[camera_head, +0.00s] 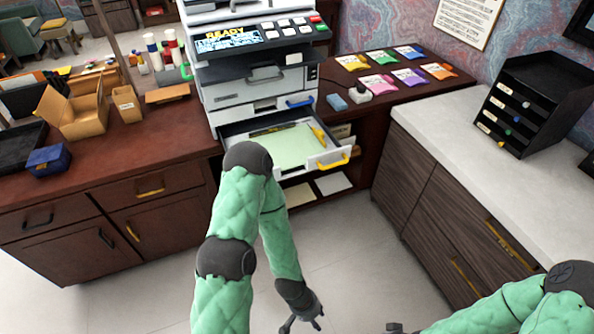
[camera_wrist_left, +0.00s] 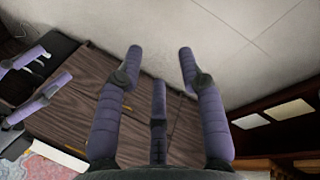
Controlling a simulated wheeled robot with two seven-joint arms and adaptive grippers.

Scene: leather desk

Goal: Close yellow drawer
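The drawer with the yellow handle (camera_head: 333,161) is pulled out of the printer (camera_head: 260,85). Inside it are a pale green sheet (camera_head: 290,148), a dark pen-like item and a yellow tool (camera_head: 318,136). My left gripper (camera_head: 303,321) is low over the floor, in front of and below the drawer, not touching it. In the left wrist view its fingers (camera_wrist_left: 160,52) are spread and empty. My right gripper (camera_head: 392,328) barely enters the bottom edge of the head view. In the left wrist view its fingers (camera_wrist_left: 36,78) show at the left, apart.
A blue-handled drawer (camera_head: 298,101) above looks nearly closed. Open shelves with paper (camera_head: 333,183) lie below the yellow-handled drawer. A wooden cabinet (camera_head: 110,215) stands left and a white-topped cabinet (camera_head: 450,150) right. The floor (camera_head: 350,240) between is clear. My left forearm crosses near the drawer's left front.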

